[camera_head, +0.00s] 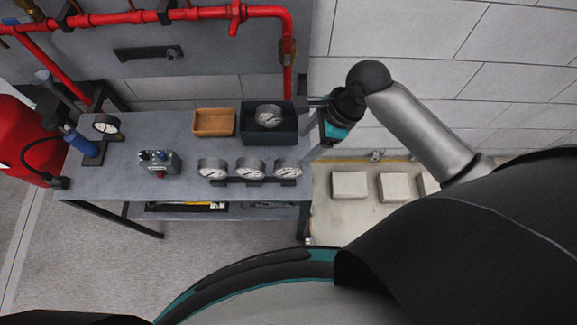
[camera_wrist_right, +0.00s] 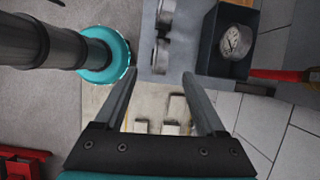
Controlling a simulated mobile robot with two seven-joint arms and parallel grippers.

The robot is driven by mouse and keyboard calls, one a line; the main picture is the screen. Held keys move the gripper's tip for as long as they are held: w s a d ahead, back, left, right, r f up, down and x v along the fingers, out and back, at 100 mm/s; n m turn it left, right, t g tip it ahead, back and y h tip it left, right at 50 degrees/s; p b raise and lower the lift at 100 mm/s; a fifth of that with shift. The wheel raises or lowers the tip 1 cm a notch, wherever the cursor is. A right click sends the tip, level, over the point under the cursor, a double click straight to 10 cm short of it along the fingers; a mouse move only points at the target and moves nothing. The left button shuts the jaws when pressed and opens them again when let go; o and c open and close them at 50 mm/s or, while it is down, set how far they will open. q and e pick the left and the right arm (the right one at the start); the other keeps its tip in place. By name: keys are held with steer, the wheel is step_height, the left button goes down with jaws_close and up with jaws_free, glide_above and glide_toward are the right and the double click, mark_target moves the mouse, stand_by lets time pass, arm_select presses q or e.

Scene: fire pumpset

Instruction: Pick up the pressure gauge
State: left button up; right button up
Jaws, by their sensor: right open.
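Several round white-faced pressure gauges show in the head view. One gauge (camera_head: 268,116) lies in a dark box (camera_head: 247,135) at the table's back right; the wrist view also shows this gauge (camera_wrist_right: 235,41) inside the box (camera_wrist_right: 206,62). Three others, left (camera_head: 213,168), middle (camera_head: 250,168) and right (camera_head: 288,168), stand in a row on a dark holder near the front edge. My right gripper (camera_head: 308,128) is open and empty, over the table's right edge, beside the box and row. In the wrist view its fingers (camera_wrist_right: 160,74) are spread wide. My left gripper is not in view.
Red pipes (camera_head: 150,16) run along the back wall. Pale blocks (camera_head: 350,185) lie on the floor right of the table.

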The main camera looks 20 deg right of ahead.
mark_target(288, 162)
steer(key=shift+m, duration=0.3)
steer(key=b+x, duration=0.2)
steer(key=x, duration=0.8)
steer(key=shift+w, duration=0.1)
steer(key=b+x, duration=0.2)
steer(key=x, duration=0.3)
steer(key=shift+d+f, duration=0.15)
jaws_close()
